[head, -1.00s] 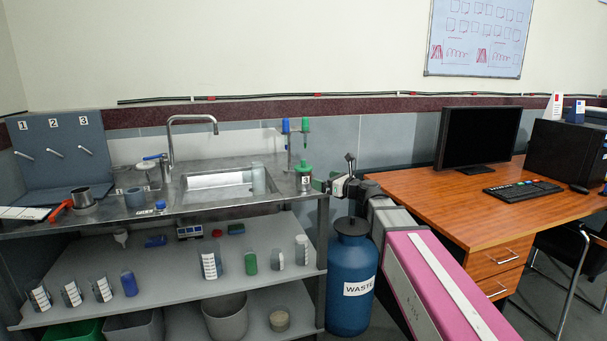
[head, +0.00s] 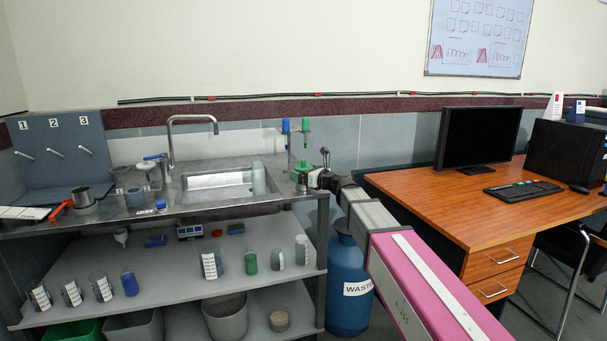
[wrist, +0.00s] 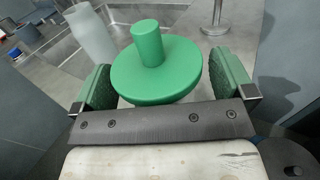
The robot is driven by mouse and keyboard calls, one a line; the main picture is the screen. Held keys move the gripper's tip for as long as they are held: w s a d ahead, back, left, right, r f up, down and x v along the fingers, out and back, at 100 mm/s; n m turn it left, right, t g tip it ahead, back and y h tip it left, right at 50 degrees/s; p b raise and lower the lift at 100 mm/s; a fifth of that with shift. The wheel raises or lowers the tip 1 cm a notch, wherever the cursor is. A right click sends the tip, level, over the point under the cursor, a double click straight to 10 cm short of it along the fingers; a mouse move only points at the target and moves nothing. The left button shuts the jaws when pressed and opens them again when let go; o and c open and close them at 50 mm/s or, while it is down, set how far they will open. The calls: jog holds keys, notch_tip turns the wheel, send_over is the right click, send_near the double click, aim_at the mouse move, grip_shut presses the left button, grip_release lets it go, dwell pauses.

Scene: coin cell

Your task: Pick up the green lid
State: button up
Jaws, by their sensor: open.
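The green lid (wrist: 157,75) is a round disc with an upright cylindrical knob, seen large in the wrist view. In the head view the lid (head: 301,168) is at the right end of the steel counter (head: 225,205), partly hidden by my gripper (head: 306,179). In the wrist view my gripper (wrist: 168,88) is open, with one green padded finger on each side of the lid. I cannot tell whether either finger touches it. What lies under the lid is mostly hidden.
A translucent bottle (wrist: 92,35) stands close by, left of the lid in the wrist view. A metal stand (wrist: 216,18) with tubes is just behind it. The sink (head: 217,186) is to the left, and a blue waste barrel (head: 347,285) stands below right.

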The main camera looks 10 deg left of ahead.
jog(key=c, duration=1)
jog(key=shift+r, duration=0.1)
